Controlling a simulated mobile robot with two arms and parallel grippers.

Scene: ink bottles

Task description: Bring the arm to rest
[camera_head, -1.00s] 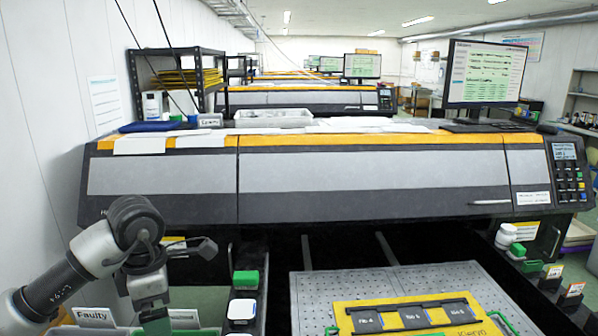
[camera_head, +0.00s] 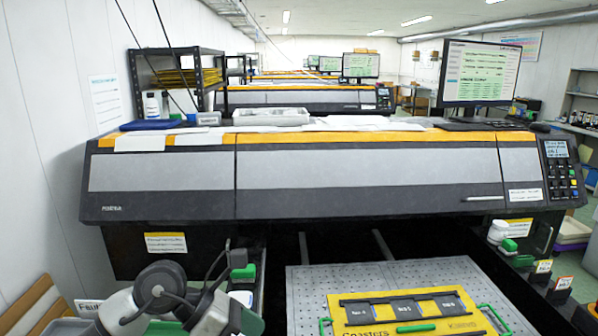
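My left arm comes in at the lower left, and its wrist and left gripper (camera_head: 212,305) are low in the picture by the front rack. The fingertips are not clear, so I cannot tell whether it is open or shut or whether it holds anything. Green pieces (camera_head: 250,322) show beside and below it; I cannot tell what they belong to. A bottle with a green cap (camera_head: 243,272) stands in the rack just beyond the gripper. My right gripper is not in view.
A large printer (camera_head: 300,180) spans the middle. A perforated bed (camera_head: 460,270) carries a yellow coaster jig (camera_head: 410,310). More bottles (camera_head: 498,232) stand at the right. A faulty-labelled bin (camera_head: 88,306) and a wooden item (camera_head: 35,305) are at lower left.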

